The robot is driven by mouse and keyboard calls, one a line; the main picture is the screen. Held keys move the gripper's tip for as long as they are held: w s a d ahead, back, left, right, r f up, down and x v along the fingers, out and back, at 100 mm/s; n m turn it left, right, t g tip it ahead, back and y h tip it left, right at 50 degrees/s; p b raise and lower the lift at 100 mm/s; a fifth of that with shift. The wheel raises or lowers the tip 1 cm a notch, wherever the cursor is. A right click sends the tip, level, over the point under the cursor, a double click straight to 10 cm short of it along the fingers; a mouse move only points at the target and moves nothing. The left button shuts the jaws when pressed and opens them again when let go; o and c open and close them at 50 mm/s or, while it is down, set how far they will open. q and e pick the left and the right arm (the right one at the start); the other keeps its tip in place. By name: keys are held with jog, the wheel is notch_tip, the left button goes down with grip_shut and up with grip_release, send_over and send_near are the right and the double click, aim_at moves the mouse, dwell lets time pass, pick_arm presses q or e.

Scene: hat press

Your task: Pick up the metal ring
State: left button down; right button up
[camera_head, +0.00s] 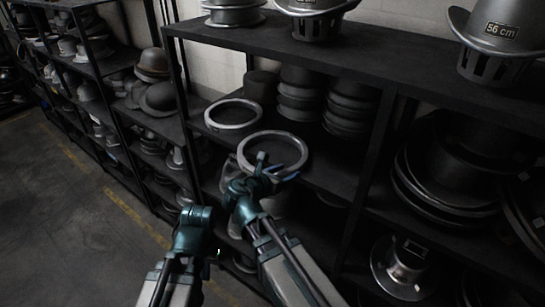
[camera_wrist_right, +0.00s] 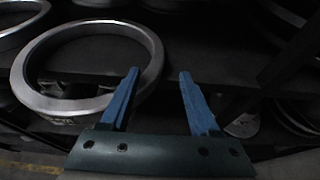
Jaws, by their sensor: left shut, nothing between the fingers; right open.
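A pale metal ring (camera_head: 242,155) lies on the middle shelf in the head view. It shows large at the left in the right wrist view (camera_wrist_right: 40,100). My right gripper (camera_head: 277,167) is open and empty at the ring's near right side. In the right wrist view my right gripper (camera_wrist_right: 158,72) has its left finger overlapping the ring's rim and its right finger outside it. I cannot tell whether either finger touches the ring. My left gripper (camera_head: 197,216) is low, left of and apart from the ring; its fingertips are hard to make out.
A second metal ring (camera_head: 232,127) lies just behind and left of the first. Stacked dark hat forms (camera_head: 300,95) stand behind them on the same shelf. The upper shelf (camera_head: 385,60) overhangs at the back. A shelf post (camera_head: 365,180) stands to the right.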

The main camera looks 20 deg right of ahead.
aim_at(299, 164)
jog(key=shift+b+x, duration=0.55)
jog(key=shift+x, duration=1.8)
jog(key=b+x, duration=0.1)
jog(key=x, duration=0.4)
jog(key=shift+w+r, duration=0.1)
jog(key=shift+w, duration=0.15)
jog(key=shift+c, duration=0.4)
grip_shut()
